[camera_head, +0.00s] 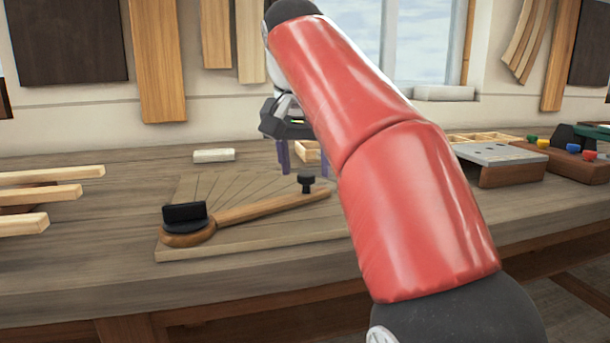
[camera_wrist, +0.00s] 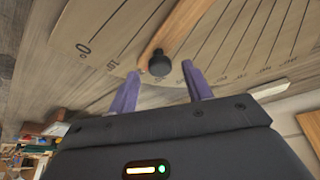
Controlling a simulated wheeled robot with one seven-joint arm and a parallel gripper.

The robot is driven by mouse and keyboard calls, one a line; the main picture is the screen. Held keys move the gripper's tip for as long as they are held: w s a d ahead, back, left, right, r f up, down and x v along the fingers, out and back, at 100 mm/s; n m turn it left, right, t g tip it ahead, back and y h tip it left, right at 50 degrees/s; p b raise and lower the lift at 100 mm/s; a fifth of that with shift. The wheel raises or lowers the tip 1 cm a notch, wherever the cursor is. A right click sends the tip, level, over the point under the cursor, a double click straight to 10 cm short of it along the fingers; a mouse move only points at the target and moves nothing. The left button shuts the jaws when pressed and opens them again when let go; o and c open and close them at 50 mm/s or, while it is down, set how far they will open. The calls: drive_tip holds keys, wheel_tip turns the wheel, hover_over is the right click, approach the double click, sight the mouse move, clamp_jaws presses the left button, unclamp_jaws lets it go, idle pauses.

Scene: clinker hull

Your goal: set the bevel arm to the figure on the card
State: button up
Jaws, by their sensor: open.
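The bevel arm (camera_head: 270,206) is a wooden bar pivoted at a black-topped round end on the left of a pale board (camera_head: 290,238) with fanned lines. A black knob (camera_head: 306,181) stands upright near its free end. In the wrist view the knob (camera_wrist: 160,63) shows near the fingertips, and the bevel arm (camera_wrist: 172,25) lies past the 0 and 10 marks; the figure at its end is hard to read. My gripper (camera_wrist: 160,72) is open, its purple fingers either side of the knob's near side, apart from it. I cannot make out a card with a figure.
A white block (camera_head: 213,155) lies behind the board. Wooden strips (camera_head: 45,195) jut in at the left. A grey-topped wooden block (camera_head: 497,155) and a box with coloured knobs (camera_head: 560,160) stand at the right. My red arm hides the board's right end.

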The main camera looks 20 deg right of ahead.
drive_tip(key=shift+x, duration=0.8)
clamp_jaws()
